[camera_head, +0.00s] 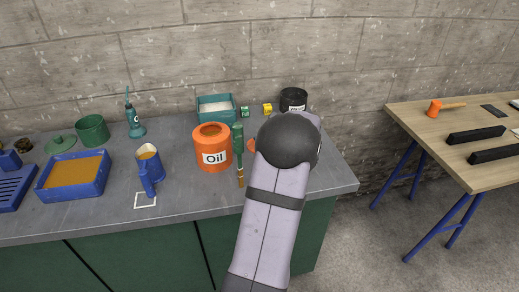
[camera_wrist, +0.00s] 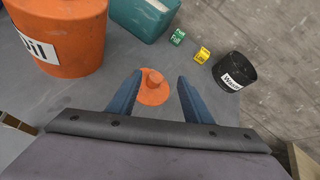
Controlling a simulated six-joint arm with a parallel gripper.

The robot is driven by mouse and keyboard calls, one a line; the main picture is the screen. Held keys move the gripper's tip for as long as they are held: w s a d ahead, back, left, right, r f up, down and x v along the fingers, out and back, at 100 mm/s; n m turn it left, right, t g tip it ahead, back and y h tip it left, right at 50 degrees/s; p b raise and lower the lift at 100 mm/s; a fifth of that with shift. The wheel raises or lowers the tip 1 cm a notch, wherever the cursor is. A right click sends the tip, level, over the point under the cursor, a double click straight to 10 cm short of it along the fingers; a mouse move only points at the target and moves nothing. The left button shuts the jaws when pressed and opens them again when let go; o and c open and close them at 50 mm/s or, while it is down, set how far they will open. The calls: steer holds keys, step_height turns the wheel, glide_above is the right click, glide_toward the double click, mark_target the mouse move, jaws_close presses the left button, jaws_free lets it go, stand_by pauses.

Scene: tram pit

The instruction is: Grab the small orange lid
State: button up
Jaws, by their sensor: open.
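The small orange lid (camera_wrist: 154,91), a flat disc with a raised knob, lies on the grey worktop in the wrist view. My gripper (camera_wrist: 156,82) is open, with one blue finger on each side of the lid in that view. I cannot tell how high the fingers are above the worktop. In the head view only an edge of the lid (camera_head: 251,146) shows beside my arm, which hides the rest of it and my fingers. The orange oil can (camera_head: 212,148), open at the top, stands to the left, and also shows in the wrist view (camera_wrist: 75,32).
A teal tray (camera_head: 216,107), a green block (camera_wrist: 177,37), a yellow block (camera_wrist: 202,54) and a black waste tin (camera_wrist: 235,72) stand behind the lid. Bare worktop surrounds the lid.

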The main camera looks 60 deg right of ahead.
steer(key=f+m, duration=0.1)
steer(key=f+m+t, duration=0.1)
steer(key=f, duration=0.1)
steer(key=shift+s+d+b, duration=0.15)
steer(key=shift+s+b, duration=0.25)
steer(key=shift+f+m+t, duration=0.15)
steer(key=shift+m+t, duration=0.25)
steer(key=shift+p+x, duration=0.65)
steer(key=shift+x, duration=0.85)
steer(key=shift+p+x, duration=0.75)
steer(key=shift+x, duration=1.3)
steer(key=c, duration=1.2)
